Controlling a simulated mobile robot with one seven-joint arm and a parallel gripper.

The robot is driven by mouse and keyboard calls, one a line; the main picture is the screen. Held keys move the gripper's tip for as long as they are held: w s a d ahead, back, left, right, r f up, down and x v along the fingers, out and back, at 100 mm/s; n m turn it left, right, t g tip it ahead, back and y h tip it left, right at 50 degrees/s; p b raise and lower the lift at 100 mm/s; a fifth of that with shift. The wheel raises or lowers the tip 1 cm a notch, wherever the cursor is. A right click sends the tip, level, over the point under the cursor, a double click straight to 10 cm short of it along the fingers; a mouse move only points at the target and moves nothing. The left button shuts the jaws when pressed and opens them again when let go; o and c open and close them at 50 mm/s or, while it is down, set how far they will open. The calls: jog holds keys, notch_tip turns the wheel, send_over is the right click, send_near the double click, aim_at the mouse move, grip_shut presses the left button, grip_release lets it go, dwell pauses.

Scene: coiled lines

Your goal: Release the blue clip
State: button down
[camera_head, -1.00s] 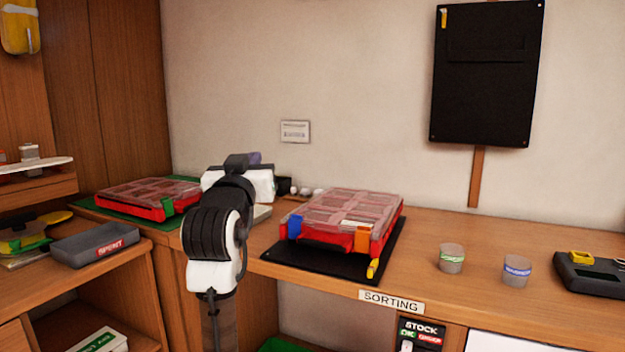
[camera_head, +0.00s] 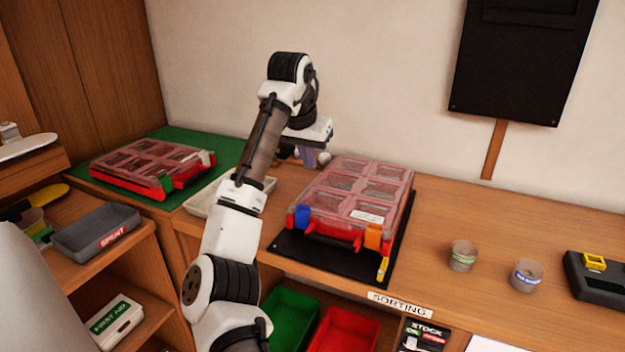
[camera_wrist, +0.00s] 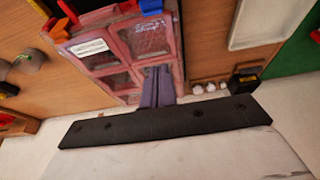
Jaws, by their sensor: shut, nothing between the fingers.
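The blue clip (camera_head: 302,216) sits on the front left corner of a red case with a clear lid (camera_head: 352,192). An orange clip (camera_head: 373,237) sits on the front right corner. The blue clip also shows at the top of the wrist view (camera_wrist: 151,7). My gripper (camera_head: 309,157) is behind and left of the case, pointing down, apart from the blue clip. In the wrist view its purple-grey fingers (camera_wrist: 158,80) are together and empty, over the case's edge in the picture. Whether they touch the case cannot be told.
The case lies on a black mat (camera_head: 300,258). A second red case (camera_head: 150,165) lies on a green mat at the left. A white tray (camera_head: 200,200) lies between them, partly behind my arm.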

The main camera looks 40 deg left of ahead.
aim_at(310, 205)
jog(key=shift+s, duration=0.15)
jog(key=p+x, duration=0.2)
jog(key=x, duration=0.8)
jog(key=s, duration=0.3)
jog(key=shift+d+r+p, duration=0.1)
jog(key=shift+d+p, duration=0.2)
jog(key=shift+d, duration=0.1)
jog(key=shift+s+d, duration=0.15)
jog(key=shift+s, duration=0.3)
